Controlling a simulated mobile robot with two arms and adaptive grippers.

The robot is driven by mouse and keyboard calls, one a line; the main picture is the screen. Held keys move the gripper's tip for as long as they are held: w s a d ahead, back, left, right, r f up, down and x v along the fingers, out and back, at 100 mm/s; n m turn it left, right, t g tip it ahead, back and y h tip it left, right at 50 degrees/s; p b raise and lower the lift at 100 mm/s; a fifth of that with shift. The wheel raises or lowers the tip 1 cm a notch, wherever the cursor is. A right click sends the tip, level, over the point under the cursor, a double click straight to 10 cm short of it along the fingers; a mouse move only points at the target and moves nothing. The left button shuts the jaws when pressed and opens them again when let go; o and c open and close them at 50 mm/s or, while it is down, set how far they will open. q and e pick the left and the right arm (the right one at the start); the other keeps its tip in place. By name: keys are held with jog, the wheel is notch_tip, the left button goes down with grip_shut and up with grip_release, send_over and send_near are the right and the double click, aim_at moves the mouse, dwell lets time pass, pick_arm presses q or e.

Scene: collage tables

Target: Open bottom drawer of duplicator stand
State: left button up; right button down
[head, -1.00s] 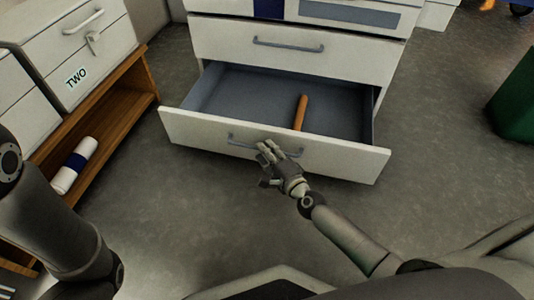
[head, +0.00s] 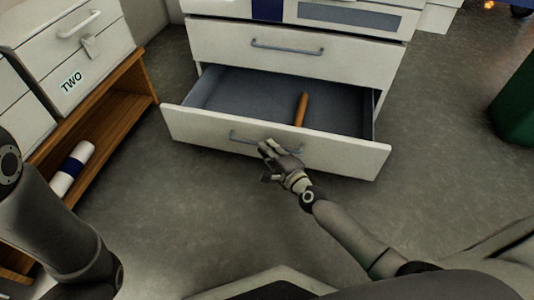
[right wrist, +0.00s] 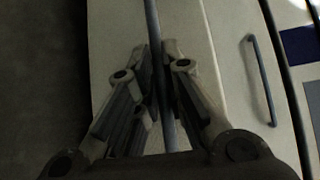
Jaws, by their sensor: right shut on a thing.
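The duplicator stand (head: 300,50) is a white cabinet with drawers. Its bottom drawer (head: 345,158) stands open, with a grey inside and an orange-brown stick (head: 301,110) lying in it. My right gripper (head: 267,150) is at the drawer's grey bar handle (head: 241,138). In the right wrist view the fingers (right wrist: 158,85) are on either side of the handle bar (right wrist: 155,30), shut on it. The closed drawer above (head: 345,58) has its own handle (head: 288,46). Of my left arm only links show at the left edge; its gripper is out of view.
A wooden shelf (head: 110,112) with white drawer units (head: 75,50), one labelled TWO, stands at left. A green bin (head: 515,110) is at right. The floor (head: 190,215) before the drawer is clear.

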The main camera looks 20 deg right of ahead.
jog(key=c, duration=1.5)
grip_release()
jog(key=shift+s, duration=0.1)
jog(key=v, duration=1.2)
